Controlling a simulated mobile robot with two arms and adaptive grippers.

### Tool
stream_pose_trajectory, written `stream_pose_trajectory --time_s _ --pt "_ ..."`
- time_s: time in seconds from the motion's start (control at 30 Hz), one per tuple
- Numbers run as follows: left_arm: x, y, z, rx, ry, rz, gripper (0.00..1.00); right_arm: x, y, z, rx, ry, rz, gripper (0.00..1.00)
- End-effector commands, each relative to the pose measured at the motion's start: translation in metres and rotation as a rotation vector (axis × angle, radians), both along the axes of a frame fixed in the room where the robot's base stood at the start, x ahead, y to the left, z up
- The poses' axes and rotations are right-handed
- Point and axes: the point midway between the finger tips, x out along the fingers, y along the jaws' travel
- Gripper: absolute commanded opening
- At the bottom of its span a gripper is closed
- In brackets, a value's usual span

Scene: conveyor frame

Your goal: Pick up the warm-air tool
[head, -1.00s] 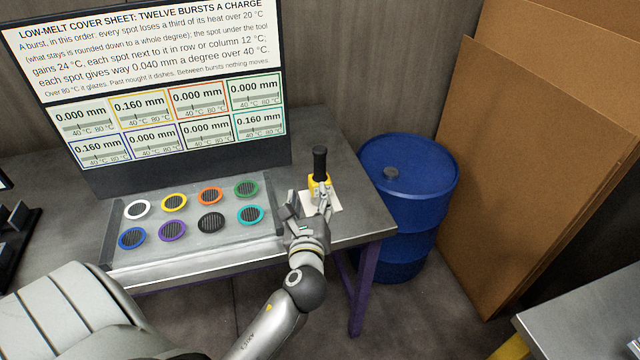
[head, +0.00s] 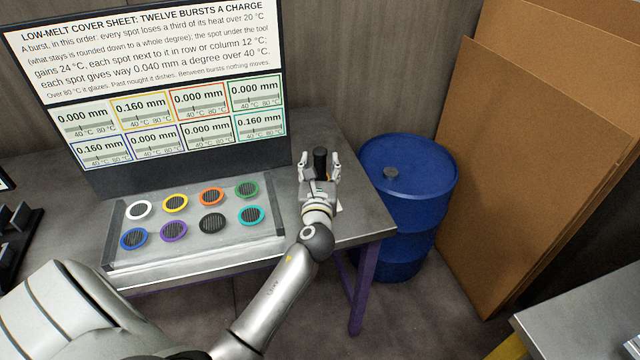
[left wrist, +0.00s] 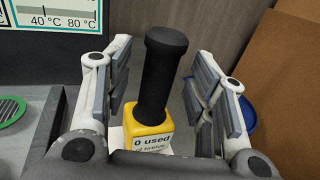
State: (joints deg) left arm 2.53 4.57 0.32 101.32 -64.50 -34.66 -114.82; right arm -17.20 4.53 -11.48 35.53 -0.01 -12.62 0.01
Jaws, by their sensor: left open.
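The warm-air tool has a black upright handle (left wrist: 163,75) on a yellow body with a label reading "0 used of twelve" (left wrist: 148,138). In the head view its black top (head: 320,160) shows between the fingers, and my gripper hides its lower part. My left gripper (head: 320,163) is open, with one finger on each side of the handle. In the left wrist view, the left gripper's fingers (left wrist: 163,90) stand apart from the handle, with a gap on both sides. My right gripper is not in view.
A panel with several colour-ringed spots (head: 190,262) lies left of the gripper. A sign board (head: 180,187) stands behind it. A blue drum (head: 405,220) stands right of the grey table (head: 362,218). Brown boards (head: 545,160) lean at the right.

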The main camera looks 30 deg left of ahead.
Motion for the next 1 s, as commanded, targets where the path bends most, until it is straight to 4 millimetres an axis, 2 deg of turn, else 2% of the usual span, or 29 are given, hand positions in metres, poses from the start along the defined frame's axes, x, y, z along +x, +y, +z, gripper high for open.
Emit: stream_pose_trajectory --time_s 0.13,0.43,0.83,1.0 --pt "0.014 0.008 0.001 0.000 0.000 0.000 0.51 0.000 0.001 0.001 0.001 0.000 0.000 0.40" --pt "0.016 0.010 0.000 0.000 0.000 0.000 0.51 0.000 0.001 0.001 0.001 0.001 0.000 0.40" --pt "0.016 0.010 0.000 0.000 0.000 0.000 0.00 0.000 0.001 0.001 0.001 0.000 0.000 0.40" --pt "0.016 0.010 0.000 0.000 0.000 0.000 0.00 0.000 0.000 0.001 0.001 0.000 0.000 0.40"
